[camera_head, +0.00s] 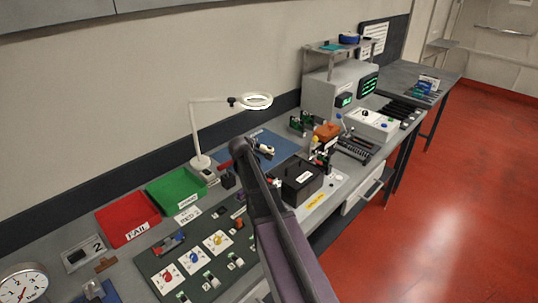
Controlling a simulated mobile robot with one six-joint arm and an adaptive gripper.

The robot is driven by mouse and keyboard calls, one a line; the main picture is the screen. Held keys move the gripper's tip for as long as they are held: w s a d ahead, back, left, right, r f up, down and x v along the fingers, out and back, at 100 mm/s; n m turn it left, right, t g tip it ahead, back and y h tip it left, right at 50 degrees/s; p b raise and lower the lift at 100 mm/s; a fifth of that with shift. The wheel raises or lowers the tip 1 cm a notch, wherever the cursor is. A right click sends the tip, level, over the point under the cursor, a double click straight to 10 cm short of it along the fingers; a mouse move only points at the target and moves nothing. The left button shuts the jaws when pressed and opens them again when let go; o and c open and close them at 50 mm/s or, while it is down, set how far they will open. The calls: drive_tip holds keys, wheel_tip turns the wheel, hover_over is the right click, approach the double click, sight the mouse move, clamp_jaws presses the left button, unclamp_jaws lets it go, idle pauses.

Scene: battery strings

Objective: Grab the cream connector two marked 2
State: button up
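Small cream or white blocks sit on the dark green board (160,270) at the lower left, one near its front edge (211,280) and another further right (236,262). They are too small for me to read a 2 on any of them, so I cannot tell which is connector two. My arm rises from the bottom centre and hides the board's right end. My gripper (264,150) is past the board, up near the magnifier lamp and the blue mat. It is small and seen from the side, so its opening is unclear.
A red FAIL tray (127,219) and a green tray (174,190) lie behind the board. A magnifier lamp (200,162) stands behind. A black box (298,180) is right of my arm.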

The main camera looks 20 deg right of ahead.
sight(261, 147)
drive_tip(key=shift+w+d+f+b, duration=0.15)
drive_tip(key=shift+w+f+b, duration=0.1)
drive_tip(key=shift+f+b, duration=0.4)
drive_tip(key=shift+w+d+f+b, duration=0.2)
drive_tip(key=shift+f+b, duration=0.3)
drive_tip(key=shift+f, duration=0.25)
drive_tip(key=shift+b+x, duration=2.2)
drive_tip(key=shift+x, duration=2.1)
drive_tip(key=shift+w, duration=0.1)
drive_tip(key=shift+b+x, duration=1.3)
drive_tip(key=shift+x, duration=1.25)
drive_tip(key=shift+d+r, duration=0.15)
clamp_jaws()
